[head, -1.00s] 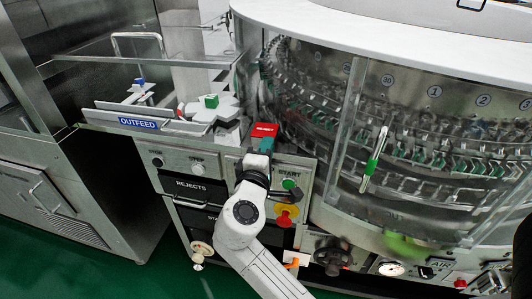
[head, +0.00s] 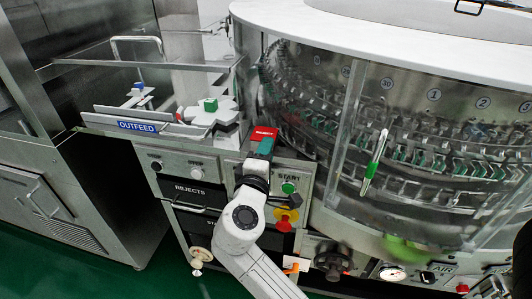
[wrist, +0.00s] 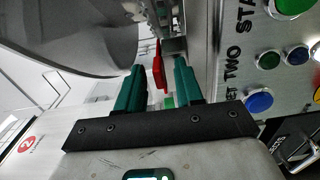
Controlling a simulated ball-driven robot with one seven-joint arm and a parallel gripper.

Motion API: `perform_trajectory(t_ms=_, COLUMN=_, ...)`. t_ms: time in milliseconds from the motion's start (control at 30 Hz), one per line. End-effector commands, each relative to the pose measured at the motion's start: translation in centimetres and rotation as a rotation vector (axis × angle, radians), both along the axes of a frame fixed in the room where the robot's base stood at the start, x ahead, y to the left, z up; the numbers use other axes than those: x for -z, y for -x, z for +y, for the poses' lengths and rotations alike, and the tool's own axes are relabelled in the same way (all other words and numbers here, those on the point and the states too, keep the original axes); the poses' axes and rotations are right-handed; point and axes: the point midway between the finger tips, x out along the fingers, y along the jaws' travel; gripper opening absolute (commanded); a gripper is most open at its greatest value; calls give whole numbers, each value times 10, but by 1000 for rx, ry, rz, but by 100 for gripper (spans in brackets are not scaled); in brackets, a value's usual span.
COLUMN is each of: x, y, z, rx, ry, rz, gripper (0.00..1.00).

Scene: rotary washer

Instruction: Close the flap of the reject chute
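The red reject flap (head: 264,133) shows in the head view above the control panel, beside the drum window, with a white label on its face. In the wrist view the red flap (wrist: 158,68) is seen nearly edge-on, in the gap between my fingertips and apparently beyond them. My gripper (head: 265,146) has green fingers and is right below the flap in the head view. In the wrist view my gripper (wrist: 158,84) is open, its two green fingers apart with nothing held. I cannot tell whether a finger touches the flap. The chute opening is hidden.
The panel below carries a green start button (head: 288,187) and a red-and-yellow stop knob (head: 284,221) close to my arm. The washer's clear window (head: 440,150) stands close on the right.

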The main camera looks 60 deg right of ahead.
Motion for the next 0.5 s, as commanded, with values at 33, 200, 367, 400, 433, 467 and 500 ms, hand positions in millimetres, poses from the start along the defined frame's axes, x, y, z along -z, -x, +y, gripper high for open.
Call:
perform_trajectory(t_ms=33, x=0, y=0, z=0, rx=0, ry=1, rz=0, gripper=36)
perform_trajectory(t_ms=200, x=0, y=1, z=3, rx=-1, ry=1, rz=0, gripper=36)
perform_trajectory(t_ms=367, x=0, y=7, z=22, rx=-4, ry=0, rz=1, gripper=36)
perform_trajectory(t_ms=400, x=0, y=10, z=29, rx=-4, ry=1, rz=0, gripper=36)
perform_trajectory(t_ms=433, x=1, y=12, z=34, rx=-4, ry=0, rz=1, gripper=36)
perform_trajectory(t_ms=467, x=1, y=13, z=40, rx=-6, ry=0, rz=1, gripper=36)
perform_trajectory(t_ms=500, x=1, y=16, z=48, rx=-5, ry=0, rz=1, gripper=36)
